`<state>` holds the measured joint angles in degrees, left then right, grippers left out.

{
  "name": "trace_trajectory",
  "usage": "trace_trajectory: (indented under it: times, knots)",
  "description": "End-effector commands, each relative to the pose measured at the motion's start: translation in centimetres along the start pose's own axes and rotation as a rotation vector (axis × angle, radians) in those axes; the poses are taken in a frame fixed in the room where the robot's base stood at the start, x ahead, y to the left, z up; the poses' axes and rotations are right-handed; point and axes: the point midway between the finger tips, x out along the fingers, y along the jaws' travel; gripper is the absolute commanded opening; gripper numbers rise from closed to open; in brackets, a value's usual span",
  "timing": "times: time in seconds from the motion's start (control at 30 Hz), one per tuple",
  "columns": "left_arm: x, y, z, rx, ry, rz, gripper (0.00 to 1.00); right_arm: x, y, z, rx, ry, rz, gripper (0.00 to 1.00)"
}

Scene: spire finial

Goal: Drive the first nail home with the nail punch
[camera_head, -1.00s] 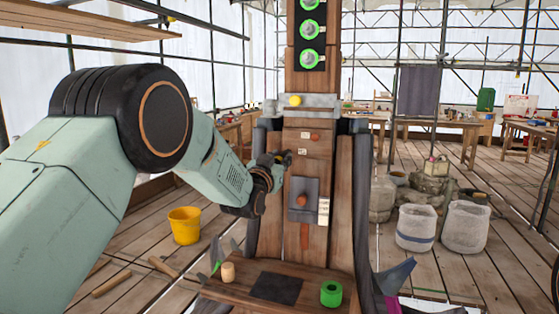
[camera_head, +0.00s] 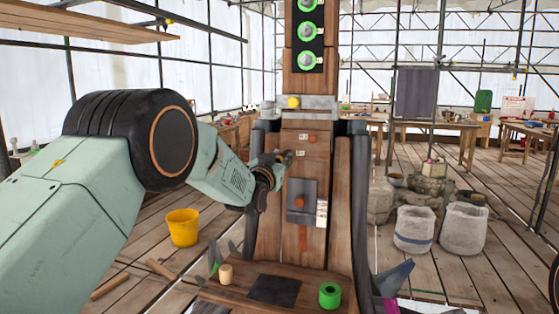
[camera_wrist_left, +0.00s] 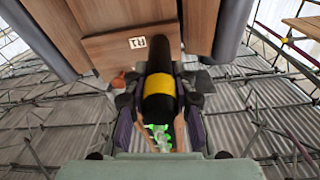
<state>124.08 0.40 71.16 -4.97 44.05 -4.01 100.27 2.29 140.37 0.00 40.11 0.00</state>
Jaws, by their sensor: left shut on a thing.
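My left gripper (camera_head: 284,157) is at the wooden spire post (camera_head: 289,146), beside its upper panel. In the left wrist view the gripper (camera_wrist_left: 160,102) is shut on a dark cylindrical tool with a yellow band (camera_wrist_left: 160,85), apparently the nail punch. The punch's far end points at the wooden panel (camera_wrist_left: 112,50); I cannot tell whether it touches. An orange-red knob (camera_wrist_left: 118,81) shows left of the punch in the wrist view. In the head view, orange-red knobs are on the upper panel (camera_head: 313,139) and the grey plate (camera_head: 299,202). I cannot make out the nail; the punch may hide it. My right gripper is out of view.
The ledge below the post holds a dark square mat (camera_head: 274,291), a green ring (camera_head: 330,295) and a small wooden cylinder (camera_head: 226,274). A yellow bucket (camera_head: 183,228) stands left. White sacks (camera_head: 464,228) stand right. Grey uprights flank the post.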

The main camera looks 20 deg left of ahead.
Motion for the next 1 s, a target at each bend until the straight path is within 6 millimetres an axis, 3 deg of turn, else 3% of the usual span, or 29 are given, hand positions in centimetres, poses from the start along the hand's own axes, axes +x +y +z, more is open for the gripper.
trace_trajectory:
  times: [0.47, 1.0]
  knots:
    - [0.5, 0.0, -0.3, 0.000, 0.006, 0.000, 0.00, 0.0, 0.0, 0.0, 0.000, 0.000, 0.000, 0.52]
    - [-2.8, -0.1, -0.7, -0.001, 0.005, -0.001, 0.00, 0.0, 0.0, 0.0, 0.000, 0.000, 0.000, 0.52]
